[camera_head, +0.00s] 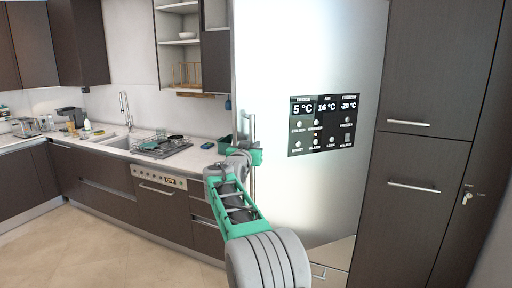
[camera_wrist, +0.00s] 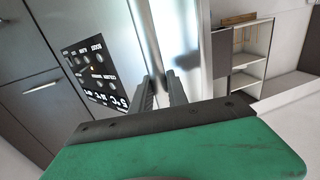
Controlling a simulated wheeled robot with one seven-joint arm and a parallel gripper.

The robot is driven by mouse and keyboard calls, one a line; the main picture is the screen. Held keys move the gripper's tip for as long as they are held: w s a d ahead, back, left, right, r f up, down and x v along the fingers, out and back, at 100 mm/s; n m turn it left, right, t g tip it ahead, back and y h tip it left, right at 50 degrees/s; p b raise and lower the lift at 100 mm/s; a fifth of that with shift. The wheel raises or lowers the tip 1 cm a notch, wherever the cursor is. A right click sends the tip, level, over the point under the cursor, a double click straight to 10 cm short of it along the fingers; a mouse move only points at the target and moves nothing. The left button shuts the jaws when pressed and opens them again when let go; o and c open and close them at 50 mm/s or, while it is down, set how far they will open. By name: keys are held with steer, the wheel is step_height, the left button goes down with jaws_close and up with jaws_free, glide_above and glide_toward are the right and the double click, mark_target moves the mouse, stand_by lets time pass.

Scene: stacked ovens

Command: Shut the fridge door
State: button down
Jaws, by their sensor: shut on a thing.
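The fridge door (camera_head: 300,60) is a tall silver panel with a black display (camera_head: 323,124) on it. It stands in the middle of the head view, and the wrist view shows it at the left (camera_wrist: 110,25). Its upright handle (camera_head: 249,130) is a metal bar along the left edge. My gripper (camera_wrist: 160,88) is at the handle (camera_wrist: 147,30), with its two dark fingers closed around the bar. In the head view my arm partly hides the lower handle. The head view does not clearly show whether the door stands ajar.
Tall dark cabinets (camera_head: 435,70) with bar handles stand right of the fridge. A counter (camera_head: 115,143) with a sink and a dish rack (camera_head: 160,146) runs to the left. Open shelves (camera_head: 178,45) hang above. The tiled floor (camera_head: 100,240) at front left is clear.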

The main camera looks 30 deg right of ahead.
steer(key=shift+w+d, duration=0.15)
steer(key=shift+w, duration=0.4)
steer(key=c, duration=1.5)
jaws_free()
steer(key=shift+o, duration=1)
steer(key=b+v, duration=0.3)
steer(key=v, duration=0.5)
steer(key=shift+w, duration=0.15)
